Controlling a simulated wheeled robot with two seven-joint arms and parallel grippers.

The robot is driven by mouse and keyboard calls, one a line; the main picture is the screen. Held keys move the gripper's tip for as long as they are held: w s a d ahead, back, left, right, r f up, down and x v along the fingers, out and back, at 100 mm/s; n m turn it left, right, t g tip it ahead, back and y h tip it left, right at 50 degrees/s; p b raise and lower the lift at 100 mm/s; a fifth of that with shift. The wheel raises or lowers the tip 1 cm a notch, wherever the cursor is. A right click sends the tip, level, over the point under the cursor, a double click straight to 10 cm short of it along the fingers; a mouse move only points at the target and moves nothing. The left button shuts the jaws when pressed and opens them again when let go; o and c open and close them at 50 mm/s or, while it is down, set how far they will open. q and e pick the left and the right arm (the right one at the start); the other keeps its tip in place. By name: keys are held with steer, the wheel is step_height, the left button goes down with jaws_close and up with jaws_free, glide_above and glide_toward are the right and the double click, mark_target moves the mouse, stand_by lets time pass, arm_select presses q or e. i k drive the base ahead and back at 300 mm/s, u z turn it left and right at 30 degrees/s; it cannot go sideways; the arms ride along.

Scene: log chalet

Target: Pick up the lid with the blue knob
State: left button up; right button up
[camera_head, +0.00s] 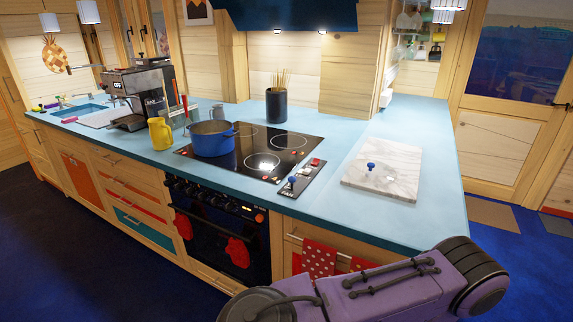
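A small blue knob (371,166) stands on a pale marble board (383,182) on the right part of the counter. The lid under this knob is hard to make out against the marble. A second blue knob (292,180) shows at the front right corner of the stove, beside small red pieces. A blue pot (212,142) stands on the left of the cooktop, with no lid on it. A purple arm link of mine shows at the bottom right, in front of the counter. Neither of my grippers is in view.
The light blue counter (420,225) is clear around the board. A black cooktop (262,165) lies left of it. A yellow jug (160,134), a coffee machine (140,92) and a dark utensil holder (277,104) stand farther off. Red mitts (237,252) hang on the oven.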

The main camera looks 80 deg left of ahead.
mark_target(368, 172)
steer(key=u, duration=2.15)
